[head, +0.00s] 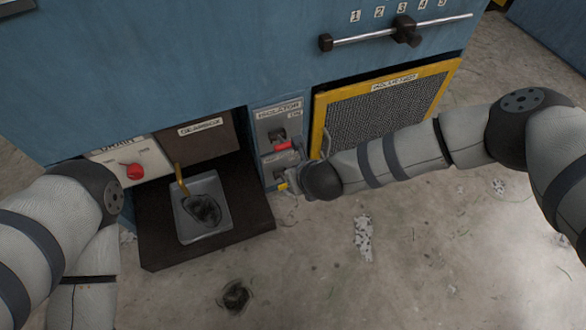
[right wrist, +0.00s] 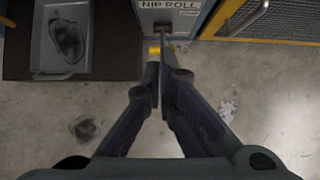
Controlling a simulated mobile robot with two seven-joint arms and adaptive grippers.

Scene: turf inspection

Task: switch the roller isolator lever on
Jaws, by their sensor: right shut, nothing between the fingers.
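The isolator panel (head: 266,118) is a narrow grey plate on the blue machine, with "ISOLATOR" at its top and small lettering beside the upper slot. A red-handled lever (head: 284,146) sticks out of this upper part. Below it is a second switch with a yellow-tipped lever (head: 283,187); the right wrist view shows the yellow tip (right wrist: 154,48) under a "NIP ROLL" label (right wrist: 170,5). My right gripper (right wrist: 159,66) is shut and empty, its fingertips close by the yellow tip; contact cannot be told. In the head view my right wrist partly hides this area. My left gripper is out of view.
Left of the panel, a dark shelf (head: 155,250) holds a grey tray (head: 205,236) with a dark patch. A drain plate with a red knob (head: 134,171) is further left. A yellow-framed mesh guard (head: 318,125) stands right. The floor in front is open.

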